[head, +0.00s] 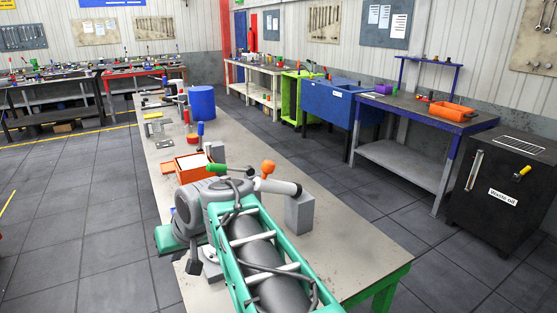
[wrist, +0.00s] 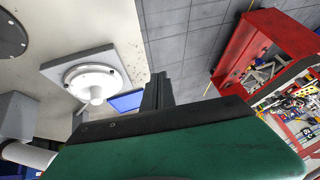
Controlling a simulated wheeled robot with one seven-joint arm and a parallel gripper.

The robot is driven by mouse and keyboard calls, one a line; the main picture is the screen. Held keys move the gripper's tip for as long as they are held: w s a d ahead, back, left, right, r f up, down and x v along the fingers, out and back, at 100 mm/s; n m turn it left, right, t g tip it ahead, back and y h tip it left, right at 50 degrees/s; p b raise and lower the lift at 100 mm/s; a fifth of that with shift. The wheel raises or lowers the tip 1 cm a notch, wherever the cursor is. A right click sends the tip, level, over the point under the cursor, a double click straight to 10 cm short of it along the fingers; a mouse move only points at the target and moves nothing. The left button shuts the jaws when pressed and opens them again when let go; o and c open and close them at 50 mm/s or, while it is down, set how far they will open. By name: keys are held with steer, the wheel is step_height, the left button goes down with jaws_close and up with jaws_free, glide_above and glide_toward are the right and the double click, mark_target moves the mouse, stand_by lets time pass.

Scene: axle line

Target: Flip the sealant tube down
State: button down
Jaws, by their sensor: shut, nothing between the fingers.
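My gripper (wrist: 157,76) is shut and empty, its dark fingers close together in the wrist view. In the head view my gripper (head: 194,268) hangs by the left edge of the long bench, beside a grey block with a white round flange. That flange (wrist: 97,82) has a short stub in the wrist view, left of my fingers and apart from them. I cannot pick out the sealant tube for certain.
The long bench (head: 345,232) carries a white shaft (head: 280,187) by a grey block (head: 299,213), an orange bin (head: 190,172) and a blue drum (head: 202,103). My arm hides part of the near bench. A red cart (wrist: 262,50) stands right in the wrist view. The right aisle is clear.

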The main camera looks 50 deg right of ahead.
steer(key=w+d+r+m+t, duration=0.2)
steer(key=d+r, duration=0.3)
steer(key=d, duration=0.6)
steer(key=w+d+r+m+t, duration=0.2)
steer(key=w+d+r+t, duration=0.15)
steer(key=d, duration=0.85)
steer(key=s+d+r+m+t+h, duration=0.1)
steer(key=s+d+r, duration=0.2)
steer(key=s+d, duration=0.3)
steer(key=s+d+r+m+t+h, duration=0.1)
steer(key=s+d+r, duration=0.3)
steer(key=d, duration=0.6)
steer(key=shift+f+b+v, duration=0.2)
steer(key=shift+b+v, duration=0.25)
steer(key=shift+v, duration=0.75)
steer(key=shift+t, duration=0.25)
